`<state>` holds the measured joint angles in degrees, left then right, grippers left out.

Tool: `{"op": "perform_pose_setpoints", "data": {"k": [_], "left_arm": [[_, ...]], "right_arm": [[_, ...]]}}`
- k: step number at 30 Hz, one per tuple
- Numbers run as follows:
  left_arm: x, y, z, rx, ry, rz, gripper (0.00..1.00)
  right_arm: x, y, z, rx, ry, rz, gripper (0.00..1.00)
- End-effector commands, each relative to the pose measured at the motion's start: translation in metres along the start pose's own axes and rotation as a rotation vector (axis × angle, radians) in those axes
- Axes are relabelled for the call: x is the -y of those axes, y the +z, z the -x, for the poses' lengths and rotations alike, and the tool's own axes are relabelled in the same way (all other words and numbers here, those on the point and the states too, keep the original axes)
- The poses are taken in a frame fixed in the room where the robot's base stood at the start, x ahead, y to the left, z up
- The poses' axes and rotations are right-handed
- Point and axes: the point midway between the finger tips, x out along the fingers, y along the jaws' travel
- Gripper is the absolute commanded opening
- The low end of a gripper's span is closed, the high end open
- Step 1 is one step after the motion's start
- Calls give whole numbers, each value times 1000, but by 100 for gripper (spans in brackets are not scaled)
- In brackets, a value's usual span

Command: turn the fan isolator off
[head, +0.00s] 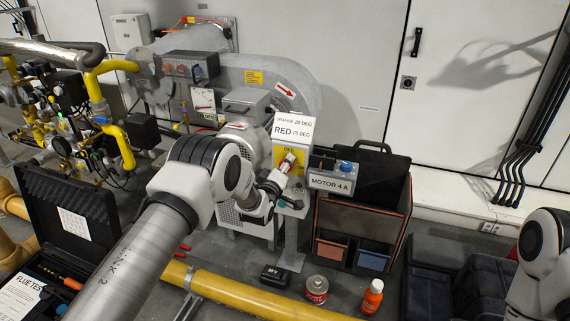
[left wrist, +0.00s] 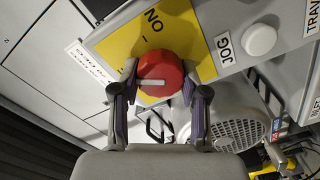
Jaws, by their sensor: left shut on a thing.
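The fan isolator is a red round knob (left wrist: 160,72) with a white bar across it, on a yellow plate (left wrist: 184,30) marked ON. In the left wrist view my left gripper (left wrist: 161,80) has one finger on each side of the knob and is shut on it. The white bar lies roughly level in that view; I cannot tell which position it marks. In the head view the left gripper (head: 279,177) reaches the yellow plate (head: 281,152) from the front left and partly hides the knob. My right arm shows at the lower right edge; its gripper is out of view.
A white JOG button (left wrist: 260,40) sits beside the yellow plate. A sign with ORANGE and RED angles (head: 293,128) stands above the isolator. A MOTOR 4 A box (head: 331,181) is close to its right. A yellow pipe (head: 235,293) crosses the floor in front.

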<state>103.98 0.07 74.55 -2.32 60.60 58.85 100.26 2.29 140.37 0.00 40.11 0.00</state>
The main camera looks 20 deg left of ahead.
Motion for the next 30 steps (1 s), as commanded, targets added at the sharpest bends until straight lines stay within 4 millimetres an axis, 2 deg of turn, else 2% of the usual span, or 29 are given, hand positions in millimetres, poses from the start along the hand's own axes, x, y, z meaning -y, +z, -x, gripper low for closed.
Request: {"op": "perform_pose_setpoints", "data": {"k": [15,21,30], "left_arm": [[3,0,0,0,-2,435,9],[4,1,0,0,-3,529,9],[4,1,1,0,-3,579,9]], "right_arm": [[0,0,7,0,0,0,40],[0,0,8,0,0,0,40],[0,0,9,0,0,0,40]]}}
